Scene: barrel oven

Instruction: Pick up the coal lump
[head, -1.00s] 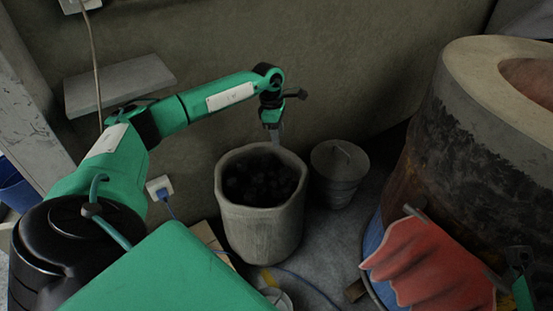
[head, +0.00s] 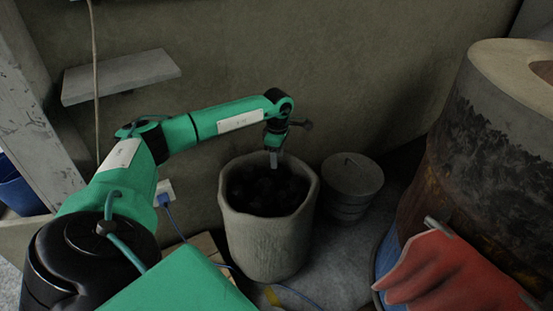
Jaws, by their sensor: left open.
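Dark coal lumps (head: 268,192) fill the inside of a round grey pot (head: 266,243) in the middle of the head view. Single lumps are hard to tell apart in the shade. My left gripper (head: 273,160) points down over the back part of the pot's mouth, with its fingertips near the rim's height. It is open, and I see nothing held in it. Whether its tips touch the coal I cannot tell. My right gripper does not show.
A lidded grey bin (head: 352,180) stands right of the pot. The big barrel oven (head: 480,150) fills the right side, with a red cloth (head: 445,268) before it. A wall shelf (head: 122,76) hangs at upper left. A blue cable (head: 300,291) lies on the floor.

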